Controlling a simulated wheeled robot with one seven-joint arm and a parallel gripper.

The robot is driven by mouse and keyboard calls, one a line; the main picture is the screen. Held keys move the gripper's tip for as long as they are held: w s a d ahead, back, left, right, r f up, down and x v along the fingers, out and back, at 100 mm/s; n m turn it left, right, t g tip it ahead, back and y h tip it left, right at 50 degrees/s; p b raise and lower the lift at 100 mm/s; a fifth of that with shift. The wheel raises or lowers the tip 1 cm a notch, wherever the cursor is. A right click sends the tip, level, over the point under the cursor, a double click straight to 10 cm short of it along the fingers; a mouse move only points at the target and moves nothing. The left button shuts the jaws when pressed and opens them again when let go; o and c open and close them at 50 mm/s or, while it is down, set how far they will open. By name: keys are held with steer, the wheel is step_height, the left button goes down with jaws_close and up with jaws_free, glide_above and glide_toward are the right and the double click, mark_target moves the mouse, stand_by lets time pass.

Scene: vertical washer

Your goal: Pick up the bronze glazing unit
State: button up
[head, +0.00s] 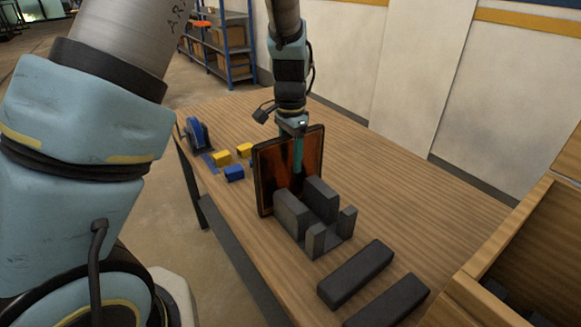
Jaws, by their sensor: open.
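The bronze glazing unit (275,163) is a dark-framed panel with reddish-brown glass. It stands upright on the table at the back of a dark grey slotted holder (291,213). The holder's uprights hide its lower right part. My gripper (298,165) points down at the panel, and a teal finger shows against the near side of the glass. The other finger is not clearly visible, and I cannot tell whether it is behind the panel. I cannot tell whether the visible finger touches the glass.
Two dark grey bars (355,274) lie at the table's near end. Yellow blocks (222,158), a blue block (234,174) and a blue device (197,134) are at the left edge. A wooden crate (520,245) is at the right. The table's right side (420,190) is clear.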

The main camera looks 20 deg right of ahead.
steer(key=shift+f, duration=0.7)
steer(key=shift+c, duration=0.3)
jaws_close()
steer(key=shift+r, duration=0.1)
stand_by(0.5)
